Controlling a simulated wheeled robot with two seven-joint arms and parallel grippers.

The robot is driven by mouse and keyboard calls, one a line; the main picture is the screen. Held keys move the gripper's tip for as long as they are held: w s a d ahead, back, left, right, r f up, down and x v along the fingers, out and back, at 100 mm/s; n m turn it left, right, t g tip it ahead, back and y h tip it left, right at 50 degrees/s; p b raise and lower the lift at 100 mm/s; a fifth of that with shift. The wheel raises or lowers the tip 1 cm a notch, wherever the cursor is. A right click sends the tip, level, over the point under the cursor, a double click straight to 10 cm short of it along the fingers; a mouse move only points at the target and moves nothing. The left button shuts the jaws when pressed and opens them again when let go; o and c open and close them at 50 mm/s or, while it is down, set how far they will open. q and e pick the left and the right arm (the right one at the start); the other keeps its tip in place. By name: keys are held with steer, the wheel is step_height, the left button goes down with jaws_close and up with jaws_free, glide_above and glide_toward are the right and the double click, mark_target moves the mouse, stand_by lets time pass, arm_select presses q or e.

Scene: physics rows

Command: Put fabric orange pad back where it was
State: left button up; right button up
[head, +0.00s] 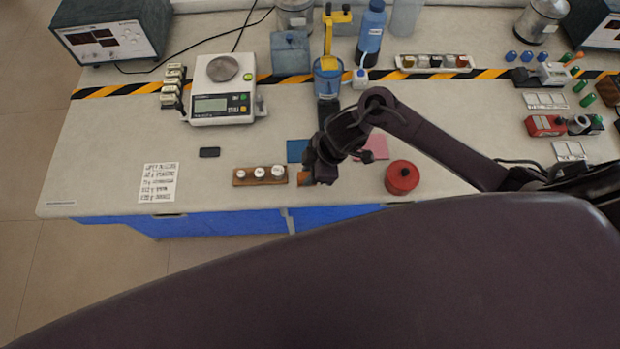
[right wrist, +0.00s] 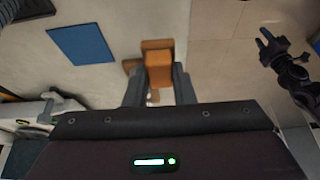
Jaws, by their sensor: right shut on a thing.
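The orange fabric pad (right wrist: 158,68) is between the fingers of my right gripper (right wrist: 159,92), which is shut on it. In the right wrist view it looks block-like, with a darker upper part. In the head view a bit of the orange pad (head: 304,178) shows beside my right gripper (head: 319,181), near the table's front edge, just right of the wooden weight block. The gripper hides most of it, and I cannot tell whether it touches the table. My left gripper (right wrist: 266,40) shows in the right wrist view over the floor, empty, its fingers apart.
A blue pad (head: 297,151) lies behind my right gripper and a pink pad (head: 376,147) to its right. A wooden block (head: 247,182) with several white-topped weights is close left. A red round container (head: 402,178) stands right. A scale (head: 222,107) is farther back.

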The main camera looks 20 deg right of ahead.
step_height(320, 180, down, 4)
steer(key=shift+f, duration=0.25)
steer(key=shift+f, duration=0.2)
steer(key=o, duration=0.9)
steer(key=shift+r, duration=0.1)
steer(key=shift+r, duration=0.2)
steer(key=v, duration=1.2)
